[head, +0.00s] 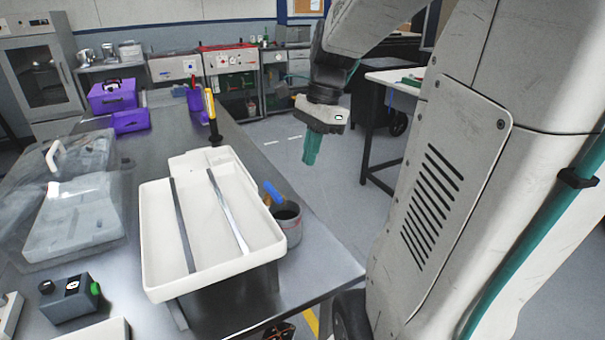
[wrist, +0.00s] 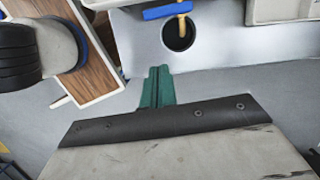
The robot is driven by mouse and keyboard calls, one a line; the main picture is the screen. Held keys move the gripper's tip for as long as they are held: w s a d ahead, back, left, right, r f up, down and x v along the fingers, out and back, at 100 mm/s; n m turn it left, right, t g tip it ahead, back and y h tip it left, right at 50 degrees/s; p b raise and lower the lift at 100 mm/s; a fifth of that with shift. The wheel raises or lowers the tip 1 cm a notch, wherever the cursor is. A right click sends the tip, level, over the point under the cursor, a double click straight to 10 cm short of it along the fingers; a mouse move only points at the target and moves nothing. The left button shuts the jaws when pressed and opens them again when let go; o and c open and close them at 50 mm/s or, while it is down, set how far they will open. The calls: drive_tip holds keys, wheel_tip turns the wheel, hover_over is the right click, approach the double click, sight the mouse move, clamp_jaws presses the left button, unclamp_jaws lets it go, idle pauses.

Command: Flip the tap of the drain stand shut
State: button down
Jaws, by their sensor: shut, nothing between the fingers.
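The drain stand is a white tray (head: 160,240) with two metal rails across it, raised on the steel bench. Its tap has a blue lever (head: 273,193) at the tray's right side, above a grey cup (head: 291,228). In the wrist view the blue lever (wrist: 167,11) lies crosswise near the top edge, with a brass spout (wrist: 182,26) over the cup's dark opening (wrist: 177,40). My gripper (head: 310,160) has teal fingers, shut and empty, pointing down beyond the bench's right edge. In the wrist view its fingertips (wrist: 158,70) are apart from the lever.
A yellow-handled tool (head: 211,110) stands upright behind the tray. A clear-lidded case (head: 75,205) lies left, and a control box with a green button (head: 75,298) at front left. Purple bins (head: 112,96) stand farther back. Open floor lies right of the bench.

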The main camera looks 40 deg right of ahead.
drive_tip(key=v, duration=0.3)
drive_tip(key=shift+r, duration=0.35)
